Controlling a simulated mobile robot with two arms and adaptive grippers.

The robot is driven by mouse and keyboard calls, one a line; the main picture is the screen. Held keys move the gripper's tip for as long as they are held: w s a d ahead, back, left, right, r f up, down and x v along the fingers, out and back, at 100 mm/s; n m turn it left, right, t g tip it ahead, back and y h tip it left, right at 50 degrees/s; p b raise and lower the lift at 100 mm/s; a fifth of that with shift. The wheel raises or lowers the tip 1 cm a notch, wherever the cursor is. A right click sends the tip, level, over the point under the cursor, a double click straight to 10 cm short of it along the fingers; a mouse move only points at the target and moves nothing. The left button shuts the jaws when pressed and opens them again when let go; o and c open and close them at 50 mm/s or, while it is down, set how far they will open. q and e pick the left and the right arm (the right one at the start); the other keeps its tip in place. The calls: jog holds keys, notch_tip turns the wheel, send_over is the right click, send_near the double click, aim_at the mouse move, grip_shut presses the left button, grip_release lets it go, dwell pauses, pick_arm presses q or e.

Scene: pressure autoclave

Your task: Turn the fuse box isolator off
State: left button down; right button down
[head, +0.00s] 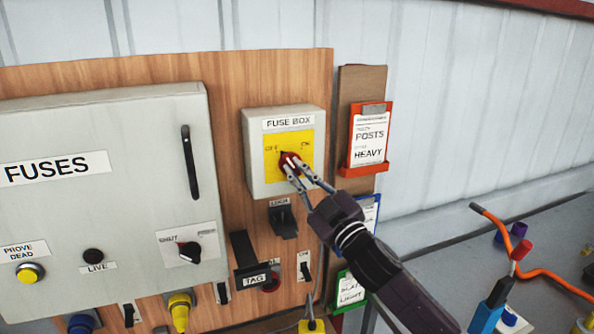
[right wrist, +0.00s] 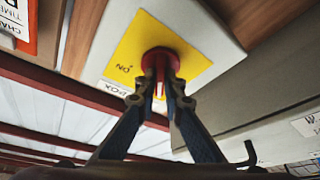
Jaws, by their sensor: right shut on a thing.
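The fuse box isolator is a light grey box (head: 258,180) labelled FUSE BOX, with a yellow plate (head: 275,145) marked OFF at left and ON at right. Its red rotary knob (head: 288,158) sits in the middle of the plate. My right gripper (head: 294,168) comes from the lower right and is shut on the red knob. In the right wrist view the two fingers of the gripper (right wrist: 162,85) close on either side of the red knob (right wrist: 160,62). The fingers partly hide the knob, so I cannot tell its exact setting. My left gripper is not in view.
A grey FUSES cabinet (head: 100,200) with a black handle (head: 190,162) stands to the left. Below the isolator are a black LOCK part (head: 283,221) and a TAG holder (head: 254,280). An orange card holder (head: 368,140) hangs close on the right. A bench (head: 480,255) carries an orange cable.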

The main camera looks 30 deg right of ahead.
jog(key=shift+n+g+y, duration=0.3)
jog(key=shift+n+y, duration=0.5)
jog(key=shift+n, duration=0.7)
jog(key=c, duration=2.3)
grip_release()
jog(key=shift+s+f, duration=0.2)
jog(key=shift+s, duration=0.2)
jog(key=v, duration=1.1)
jog(key=shift+s+r, duration=0.15)
jog(key=shift+r, duration=0.05)
jog(key=shift+d+f, duration=0.1)
